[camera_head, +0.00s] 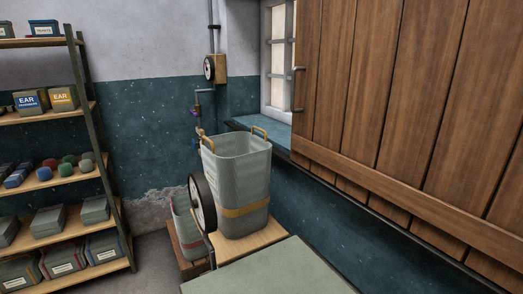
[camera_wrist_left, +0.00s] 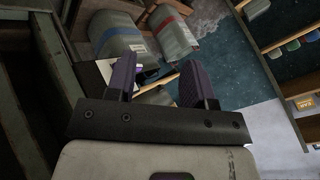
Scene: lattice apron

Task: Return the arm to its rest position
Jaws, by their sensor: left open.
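My left gripper (camera_wrist_left: 160,78) shows in the left wrist view with its two dark fingers apart. I see nothing held between them. Small white and dark items behind the fingers are too unclear to name. Neither of my arms shows in the head view, and my right gripper is in neither view.
In the head view, a tall grey bin (camera_head: 238,170) stands on a wooden platform (camera_head: 262,240) beside a round dial (camera_head: 202,203). A stocked shelf rack (camera_head: 112,180) is at left. Wooden shutters (camera_head: 400,100) fill the right. A pale green surface (camera_head: 270,272) lies in front.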

